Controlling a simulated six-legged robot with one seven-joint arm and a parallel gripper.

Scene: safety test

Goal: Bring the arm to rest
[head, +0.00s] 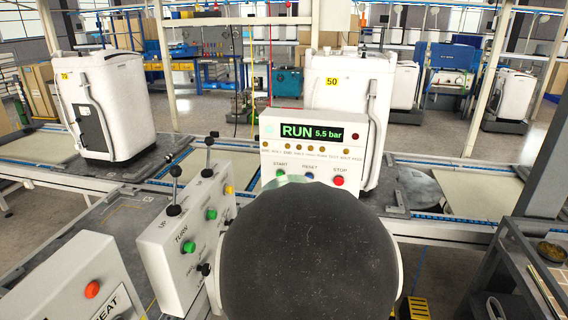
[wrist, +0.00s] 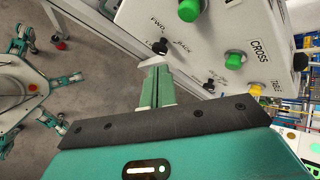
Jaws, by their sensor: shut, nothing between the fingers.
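My gripper (wrist: 157,68) shows in the wrist view with its pale green fingers together and nothing between them. Its tips are near the lower edge of a white control box (wrist: 205,60), close to a small black knob (wrist: 160,47). I cannot tell whether they touch it. In the head view a large dark rounded part of my arm fills the lower middle and hides what is behind it. My gripper cannot be made out there.
The head view shows a tilted TURN box (head: 165,245) with levers, a box (head: 97,280) at lower left, and a display panel (head: 310,150) reading RUN 5.5 bar. White machines (head: 105,100) stand behind. A dark metal frame (head: 520,260) is at right. Open floor (wrist: 95,95) shows in the wrist view.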

